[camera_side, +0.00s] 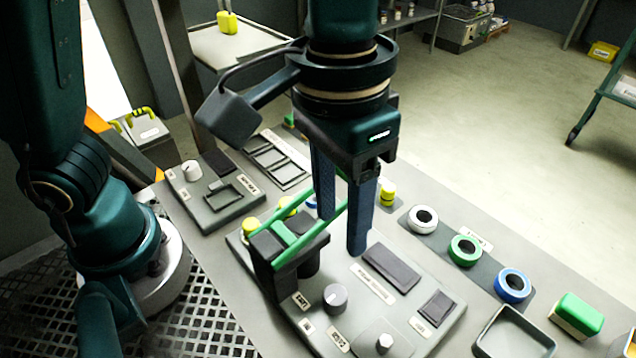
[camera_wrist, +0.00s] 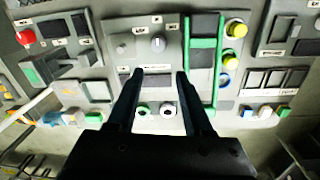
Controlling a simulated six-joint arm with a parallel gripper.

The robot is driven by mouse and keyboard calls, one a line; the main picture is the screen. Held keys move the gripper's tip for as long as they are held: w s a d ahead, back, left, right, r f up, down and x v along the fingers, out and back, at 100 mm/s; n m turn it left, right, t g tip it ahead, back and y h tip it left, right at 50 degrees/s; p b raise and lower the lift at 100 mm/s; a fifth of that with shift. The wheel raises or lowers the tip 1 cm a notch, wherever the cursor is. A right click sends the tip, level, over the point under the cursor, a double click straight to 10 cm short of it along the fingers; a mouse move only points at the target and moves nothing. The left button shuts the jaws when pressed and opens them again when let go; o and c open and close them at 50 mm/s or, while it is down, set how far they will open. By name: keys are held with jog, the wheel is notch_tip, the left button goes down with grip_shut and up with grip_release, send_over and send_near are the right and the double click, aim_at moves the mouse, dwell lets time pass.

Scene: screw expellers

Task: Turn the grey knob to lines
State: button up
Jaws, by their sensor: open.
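The grey knob (camera_side: 335,298) stands on the panel at bottom centre of the side view, with small labels beside it. Their wording is too small to read surely. It also shows in the wrist view (camera_wrist: 158,44), ahead of the fingertips, with a pale pointer mark. A paler, smaller knob (camera_side: 384,342) stands nearer the side camera. My gripper (camera_side: 340,232) points down with its two fingers apart and nothing between them. It is above the panel, behind the grey knob in the side view and apart from it. Both fingers also show in the wrist view (camera_wrist: 160,76).
A black block with green bars (camera_side: 290,240) rises close to the left of my fingers. A dark rectangular display (camera_side: 391,268) lies right of them. White, green and blue rings (camera_side: 464,250) sit farther right. An open grey tray (camera_side: 513,335) is at lower right.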

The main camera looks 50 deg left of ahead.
aim_at(336, 293)
jog(key=f, duration=0.8)
jog(key=d+f, duration=0.1)
jog(key=f, duration=0.3)
jog(key=shift+s+f, duration=0.35)
jog(key=shift+s, duration=0.05)
jog(key=shift+c, duration=0.3)
jog(key=shift+m, duration=0.3)
grip_shut()
